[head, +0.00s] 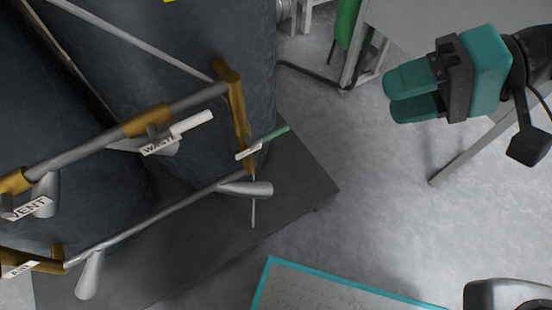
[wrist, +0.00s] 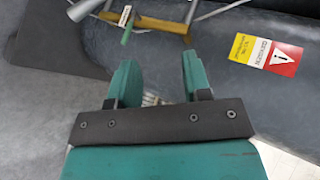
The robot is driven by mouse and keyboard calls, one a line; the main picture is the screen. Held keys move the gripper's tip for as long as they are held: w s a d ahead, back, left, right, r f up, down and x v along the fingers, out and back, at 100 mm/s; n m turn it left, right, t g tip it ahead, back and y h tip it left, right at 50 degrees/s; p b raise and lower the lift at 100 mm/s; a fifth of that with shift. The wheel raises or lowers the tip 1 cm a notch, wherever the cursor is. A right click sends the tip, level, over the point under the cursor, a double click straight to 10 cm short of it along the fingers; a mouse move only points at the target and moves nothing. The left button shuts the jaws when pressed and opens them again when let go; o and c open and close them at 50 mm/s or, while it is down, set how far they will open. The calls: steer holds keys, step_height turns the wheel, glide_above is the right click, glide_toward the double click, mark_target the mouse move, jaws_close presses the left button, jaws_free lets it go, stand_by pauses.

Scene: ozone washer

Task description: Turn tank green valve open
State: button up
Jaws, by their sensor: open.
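The green valve handle (head: 276,134) is a thin green lever at the right end of the pipework, beside a small white tag (head: 249,151). It also shows in the wrist view (wrist: 127,33), at the top left beyond my fingers. My gripper (head: 386,93) has teal fingers and is in the upper right of the head view, well to the right of the green handle and apart from it. In the wrist view the two fingers (wrist: 157,80) stand apart with nothing between them. The dark tank (head: 190,50) stands behind the pipes.
Brass and grey pipes (head: 180,104) carry a white WASTE handle (head: 192,123) and a VENT tag (head: 29,207). A dark plinth (head: 290,190) lies under the tank. A table (head: 410,15) stands at the upper right. A teal-edged panel (head: 330,290) is at the bottom. Open floor lies between.

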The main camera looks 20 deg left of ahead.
mark_target(275, 130)
steer(key=w+f+m+t+y+b, duration=0.1)
steer(key=w+f+m+y+b, duration=0.15)
steer(key=f+b, duration=0.55)
steer(key=w+f+m+t+y+b, duration=0.1)
steer(key=w+f+m+y+b, duration=0.15)
steer(key=f+b, duration=0.6)
steer(key=a+f+b, duration=0.1)
steer(key=a, duration=0.4)
steer(key=a+f+b, duration=0.1)
steer(key=a+b, duration=0.1)
steer(key=a, duration=0.4)
steer(key=s+a+f+b, duration=0.1)
steer(key=a+b, duration=0.1)
steer(key=a, duration=0.3)
steer(key=shift+a+f, duration=0.2)
steer(key=shift+f, duration=0.2)
steer(key=shift+s+a, duration=0.1)
steer(key=shift+a, duration=0.45)
jaws_close()
